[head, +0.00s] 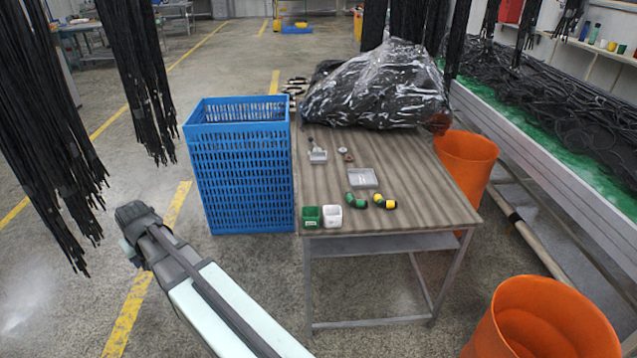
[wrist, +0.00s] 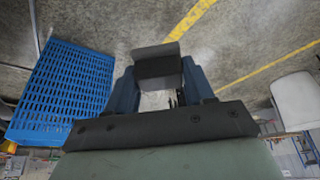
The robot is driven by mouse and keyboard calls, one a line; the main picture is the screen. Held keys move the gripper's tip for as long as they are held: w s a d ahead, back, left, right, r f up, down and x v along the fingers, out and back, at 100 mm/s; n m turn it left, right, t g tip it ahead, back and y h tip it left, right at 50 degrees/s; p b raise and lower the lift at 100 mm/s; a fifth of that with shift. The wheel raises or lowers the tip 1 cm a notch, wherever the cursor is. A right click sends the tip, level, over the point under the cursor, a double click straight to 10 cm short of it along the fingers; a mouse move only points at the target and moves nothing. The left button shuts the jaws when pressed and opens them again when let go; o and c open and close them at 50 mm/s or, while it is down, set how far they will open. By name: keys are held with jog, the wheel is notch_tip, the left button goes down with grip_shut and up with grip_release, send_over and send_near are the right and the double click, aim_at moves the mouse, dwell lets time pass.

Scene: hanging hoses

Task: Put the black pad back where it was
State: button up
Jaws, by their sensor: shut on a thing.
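My gripper (wrist: 158,90) shows in the wrist view with its two blue-grey fingers closed around a dark, flat-faced piece, which looks like the black pad (wrist: 157,67). The pad's upper face is lighter grey. In the head view my arm reaches in from the bottom, and its dark end (head: 136,217) is left of the blue crate, over the floor and clear of the table. The pad is hard to tell from the gripper there. The wooden-topped table (head: 415,165) stands to the right. I cannot tell which spot on it, if any, belongs to the pad.
The tall blue crate (head: 240,170) stands between my gripper and the table. On the table are a bagged bundle (head: 375,90), a grey tray (head: 362,178), green (head: 311,216) and white (head: 332,216) boxes and small fittings. Black hoses (head: 140,80) hang at left.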

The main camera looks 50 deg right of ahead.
jog(key=s+d+r+m+g+h, duration=0.15)
jog(key=d+m, duration=0.25)
jog(key=d, duration=2.5)
jog(key=d+m+h, duration=0.2)
jog(key=d+m, duration=0.2)
jog(key=d, duration=2.6)
jog(key=r+n+y, duration=0.1)
jog(key=n, duration=0.1)
send_over(303, 169)
jog(key=s, duration=0.1)
jog(key=shift+n+t+y, duration=0.35)
jog(key=shift+n+t, duration=0.2)
jog(key=shift+n, duration=0.25)
jog(key=shift+s+a+f, duration=0.15)
jog(key=shift+f, duration=2.35)
jog(key=shift+s+a+f, duration=0.15)
jog(key=shift+f, duration=2.35)
jog(key=shift+f, duration=0.15)
jog(key=o, duration=0.9)
jog(key=shift+o, duration=0.2)
